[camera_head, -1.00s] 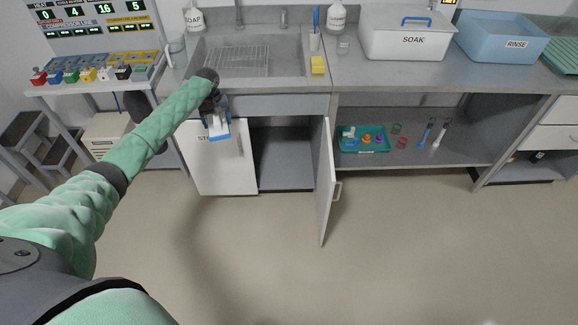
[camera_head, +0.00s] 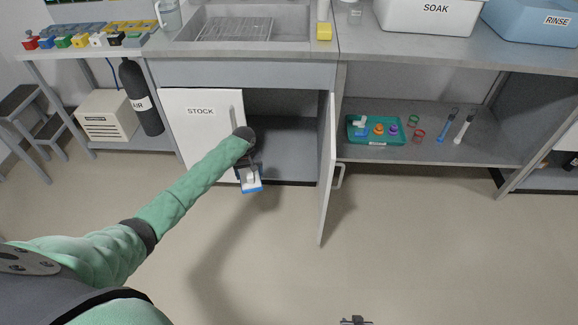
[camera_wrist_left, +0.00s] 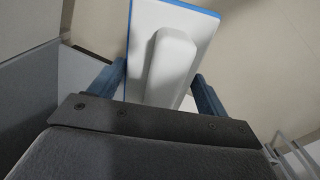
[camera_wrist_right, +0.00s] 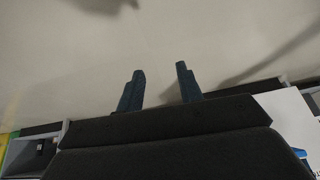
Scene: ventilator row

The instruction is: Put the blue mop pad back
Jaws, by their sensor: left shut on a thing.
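The blue mop pad (camera_head: 251,185) is a flat plate with a white back, a raised white grip and a blue edge. My left gripper (camera_head: 248,172) is shut on it, just in front of the open half of the cupboard under the sink. In the left wrist view, the pad's white grip (camera_wrist_left: 172,68) lies between the fingers and the blue edge shows beyond. My right gripper (camera_wrist_right: 160,85) is open and empty over bare floor; a little of it shows at the bottom of the head view (camera_head: 356,321). The cupboard's inside (camera_head: 285,150) looks empty where visible.
The STOCK door (camera_head: 200,130) is closed at the left; the right-hand door (camera_head: 327,170) stands open towards me. A teal tray (camera_head: 355,139) with small items sits on the shelf to the right. A gas cylinder (camera_head: 140,98) stands at the left. The floor in front is clear.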

